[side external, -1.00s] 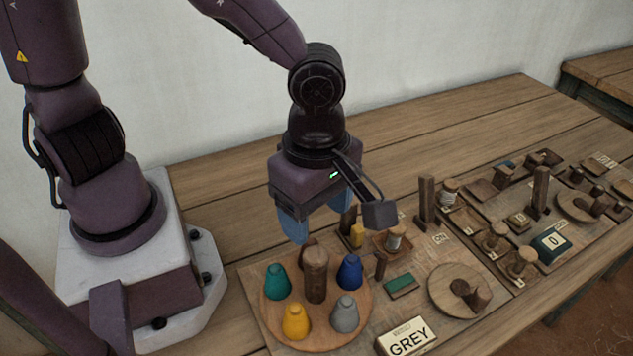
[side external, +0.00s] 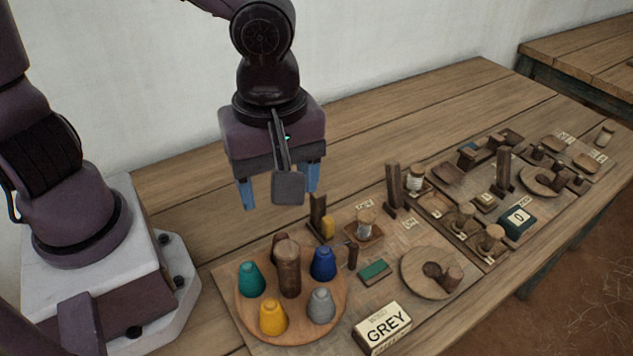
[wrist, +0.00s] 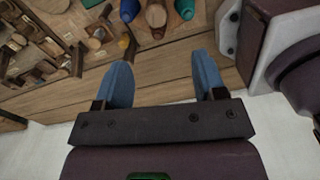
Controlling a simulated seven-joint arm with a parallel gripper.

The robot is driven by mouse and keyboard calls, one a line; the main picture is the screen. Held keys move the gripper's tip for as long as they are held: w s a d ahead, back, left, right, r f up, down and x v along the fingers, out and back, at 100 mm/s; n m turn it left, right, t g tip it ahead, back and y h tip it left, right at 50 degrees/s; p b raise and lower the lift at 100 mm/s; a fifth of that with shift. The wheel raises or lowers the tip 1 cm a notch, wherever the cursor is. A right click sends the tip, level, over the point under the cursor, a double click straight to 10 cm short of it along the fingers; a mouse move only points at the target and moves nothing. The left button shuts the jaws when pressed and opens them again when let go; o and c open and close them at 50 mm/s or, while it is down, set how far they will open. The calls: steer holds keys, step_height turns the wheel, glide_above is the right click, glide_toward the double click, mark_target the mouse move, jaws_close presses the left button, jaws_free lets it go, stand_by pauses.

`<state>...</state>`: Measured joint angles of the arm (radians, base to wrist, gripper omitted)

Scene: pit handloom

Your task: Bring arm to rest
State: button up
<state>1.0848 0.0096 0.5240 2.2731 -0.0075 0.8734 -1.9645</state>
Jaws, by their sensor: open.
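My gripper (side external: 278,190) hangs above the back part of the wooden table, behind the round cone tray. Its two blue fingers are apart with nothing between them. They also show spread and empty in the wrist view (wrist: 163,85), with bare planks beyond them. The gripper is clear of the table and touches none of the objects.
A round wooden tray (side external: 339,298) holds several coloured cones around a post (side external: 288,270). A block reading GREY (side external: 383,328), a green block (side external: 374,271) and a wooden disc (side external: 412,284) lie to its right. Loom fittings continue rightward. The table's back planks (side external: 400,110) are clear.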

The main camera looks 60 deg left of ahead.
steer(key=s+a+r+m+t, duration=0.25)
steer(key=a+r+m, duration=0.25)
steer(key=a+m, duration=0.25)
steer(key=s+a+r+m+t, duration=0.1)
steer(key=a+r+m+t, duration=0.2)
steer(key=a+r+m, duration=0.5)
steer(key=n+g, duration=0.5)
steer(key=n, duration=0.2)
glide_toward(286, 248)
steer(key=shift+m, duration=0.25)
step_height(286, 248, down, 10)
steer(key=shift+w, duration=0.15)
